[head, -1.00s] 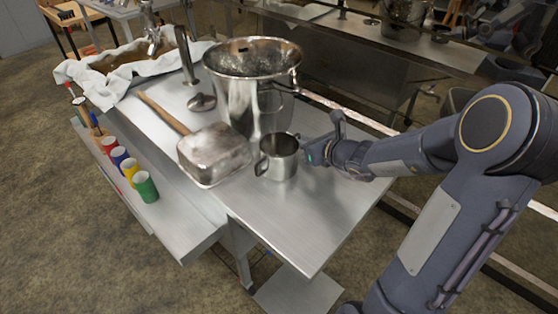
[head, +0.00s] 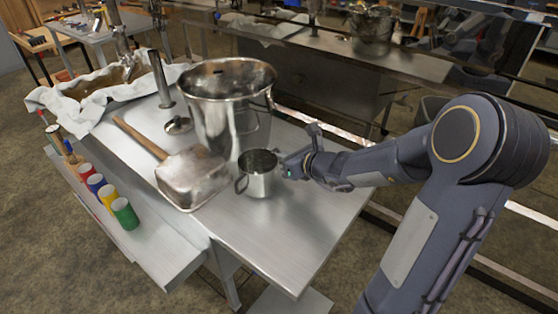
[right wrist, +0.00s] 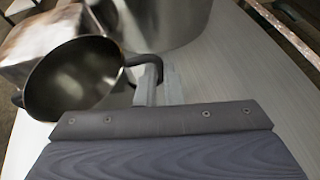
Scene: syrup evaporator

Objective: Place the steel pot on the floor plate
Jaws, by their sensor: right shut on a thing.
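A grey floor plate (head: 292,302) shows partly at the bottom of the head view, below the table's front corner. My left gripper is not in view.
The large steel bucket (head: 229,115) stands close behind the pot. The mallet (head: 193,177) lies to its left. Several coloured cylinders (head: 125,214) line the lower left shelf. The table's front right (head: 283,235) is clear.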

